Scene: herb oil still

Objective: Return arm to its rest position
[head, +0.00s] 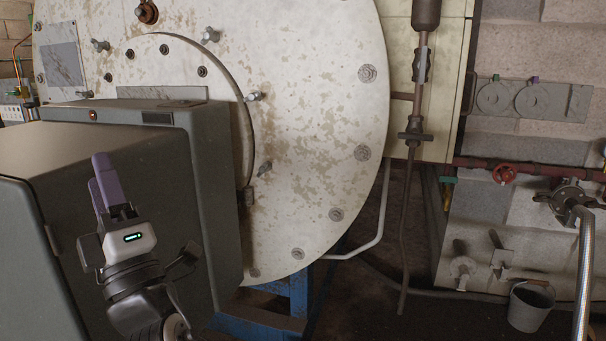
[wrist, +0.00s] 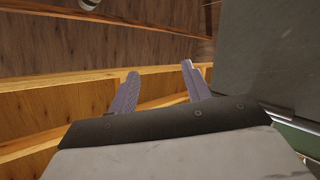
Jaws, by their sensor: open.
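My gripper (head: 105,180) shows at the lower left of the head view, its purple fingers pointing up in front of a dark grey cabinet. In the wrist view my gripper (wrist: 160,88) has its two purple fingers spread apart with nothing between them. It is open and empty. My arm below the wrist runs down out of the bottom of the head view.
The grey cabinet (head: 130,165) stands close behind my gripper. A large pale round vessel end (head: 310,120) with bolts fills the middle. A red valve wheel (head: 504,173) and a bucket (head: 531,306) are at right. Wooden boards (wrist: 60,60) fill the wrist view's left.

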